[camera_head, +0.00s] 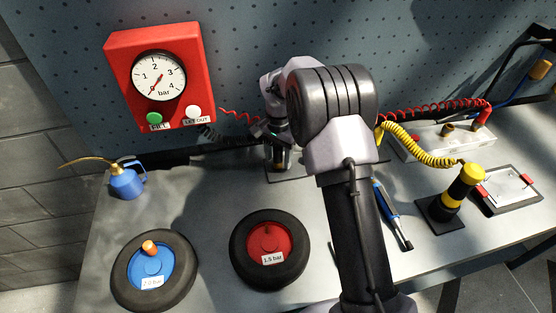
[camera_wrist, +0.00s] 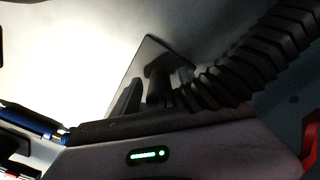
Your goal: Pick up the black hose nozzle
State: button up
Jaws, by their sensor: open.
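The black hose nozzle (camera_wrist: 160,85) shows in the wrist view with a black ribbed hose (camera_wrist: 262,62) leading off to the upper right. It stands by a dark flat plate. My gripper is open. My arm and gripper hide most of the nozzle in the head view. I cannot tell whether the nozzle is between the jaws or touching them.
A red gauge box (camera_head: 195,42) hangs on the pegboard. The blue oil can (camera_head: 127,182), blue wheel (camera_head: 137,284) and red wheel (camera_head: 248,266) are left. A blue-handled tool (camera_head: 386,202), yellow nozzle (camera_head: 462,184) and clipboard (camera_head: 508,189) are right. Bench between the wheels and gripper is clear.

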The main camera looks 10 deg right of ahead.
jog(key=shift+f, duration=0.5)
jog(key=shift+r, duration=0.15)
jog(key=shift+c, duration=0.6)
grip_shut()
jog(key=shift+r, duration=0.1)
